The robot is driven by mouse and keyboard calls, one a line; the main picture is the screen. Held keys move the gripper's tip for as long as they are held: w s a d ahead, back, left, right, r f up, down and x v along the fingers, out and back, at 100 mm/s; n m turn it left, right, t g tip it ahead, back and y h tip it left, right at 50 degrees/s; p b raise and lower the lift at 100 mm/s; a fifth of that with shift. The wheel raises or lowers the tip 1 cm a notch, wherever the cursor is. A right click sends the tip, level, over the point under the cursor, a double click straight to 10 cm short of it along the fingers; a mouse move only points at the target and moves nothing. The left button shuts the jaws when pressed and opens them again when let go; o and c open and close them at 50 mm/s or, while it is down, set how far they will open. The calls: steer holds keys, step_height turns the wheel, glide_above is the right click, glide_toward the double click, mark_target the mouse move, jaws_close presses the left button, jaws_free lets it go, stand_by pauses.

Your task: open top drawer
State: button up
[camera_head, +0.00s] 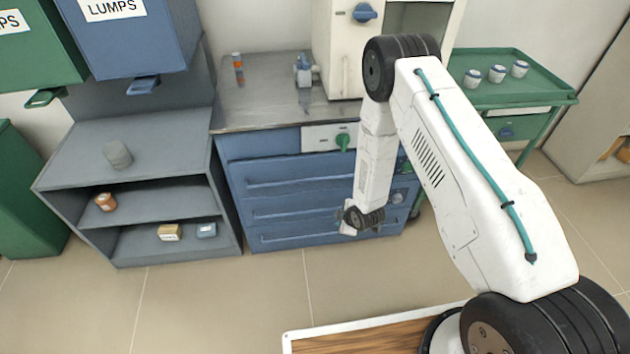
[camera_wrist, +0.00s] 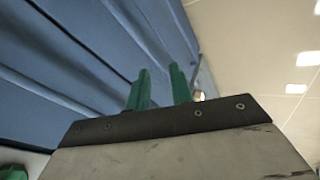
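The blue drawer cabinet (camera_head: 325,240) stands under the grey worktop, with several drawers stacked one above the other. The top drawer (camera_head: 262,170) looks shut and has a long horizontal handle strip; my arm hides the right part of the cabinet front. My gripper (camera_head: 347,228) hangs low in front of the right part of the drawers, and its fingers are hard to make out in the head view. In the wrist view my gripper (camera_wrist: 161,72) shows two green fingers with a gap between them and nothing seen in it. Blue drawer fronts (camera_wrist: 80,75) fill the left behind the fingers.
A white panel with a green knob (camera_head: 343,141) sits above the drawers. A grey shelf unit (camera_head: 60,165) stands left, and a green trolley (camera_head: 545,92) with several white cups stands right. The worktop (camera_head: 265,105) holds small items. The floor (camera_head: 220,300) before the cabinet is clear.

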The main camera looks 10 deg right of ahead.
step_height(320, 180, down, 2)
steer(key=w+a+n+t+y, duration=0.1)
steer(key=a+n+t, duration=0.1)
steer(key=n+t+y, duration=0.3)
steer(key=n+t, duration=0.2)
steer(key=t, duration=0.1)
glide_toward(316, 181)
steer(key=r+x, duration=0.1)
steer(key=x, duration=0.7)
steer(key=f+x, duration=0.1)
steer(key=x, duration=0.2)
steer(key=shift+s, duration=0.15)
jaws_close()
